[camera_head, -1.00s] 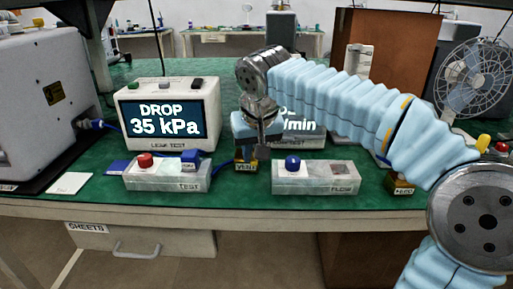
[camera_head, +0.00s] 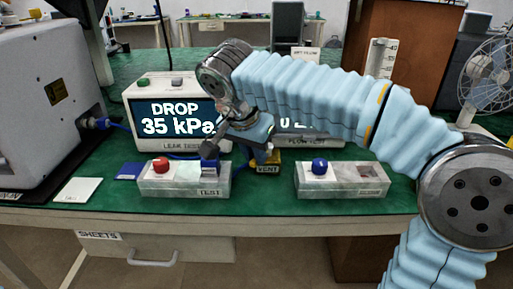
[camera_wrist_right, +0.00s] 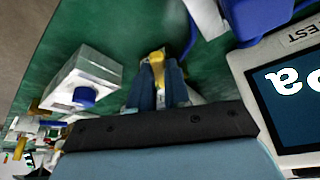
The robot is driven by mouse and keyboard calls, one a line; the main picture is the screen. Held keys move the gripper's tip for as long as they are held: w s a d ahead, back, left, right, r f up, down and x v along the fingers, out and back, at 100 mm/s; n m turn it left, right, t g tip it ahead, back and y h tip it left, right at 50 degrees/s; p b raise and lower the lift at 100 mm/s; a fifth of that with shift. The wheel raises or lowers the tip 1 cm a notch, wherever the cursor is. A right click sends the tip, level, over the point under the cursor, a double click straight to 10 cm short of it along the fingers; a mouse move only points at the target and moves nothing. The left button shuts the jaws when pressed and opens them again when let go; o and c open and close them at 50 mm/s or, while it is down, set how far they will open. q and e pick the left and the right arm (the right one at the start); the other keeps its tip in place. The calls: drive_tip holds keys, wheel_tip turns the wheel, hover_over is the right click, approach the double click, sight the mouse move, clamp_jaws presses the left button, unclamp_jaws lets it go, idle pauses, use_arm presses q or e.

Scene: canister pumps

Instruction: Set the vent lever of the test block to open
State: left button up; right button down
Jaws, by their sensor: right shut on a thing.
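The test block (camera_head: 184,181) is a pale translucent box with a red knob and a TEST label, at the front of the green table in the head view. Just right of it is a small yellow piece with a VENT label (camera_head: 266,169). My right gripper (camera_head: 262,154) is low over this piece, its arm coming in from the right. In the right wrist view its blue fingers (camera_wrist_right: 158,88) are shut on a yellow vent lever (camera_wrist_right: 157,57). The fingers and wrist hide most of the lever in the head view. My left gripper is not in view.
The leak tester (camera_head: 177,124) stands behind the test block and reads DROP 35 kPa. A similar block with a blue knob (camera_head: 340,180) is to the right. A grey machine (camera_head: 45,105) is at the left. A fan (camera_head: 487,82) is at the back right.

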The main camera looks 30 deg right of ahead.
drive_tip(key=shift+w+a+m, duration=0.1)
drive_tip(key=shift+w+m, duration=0.05)
drive_tip(key=shift+m, duration=0.25)
drive_tip(key=c, duration=1.1)
unclamp_jaws()
drive_tip(key=p+v, duration=0.2)
drive_tip(key=v, duration=1.2)
drive_tip(key=shift+w+a+f, duration=0.1)
drive_tip(key=shift+w+a, duration=0.05)
drive_tip(key=shift+w, duration=0.05)
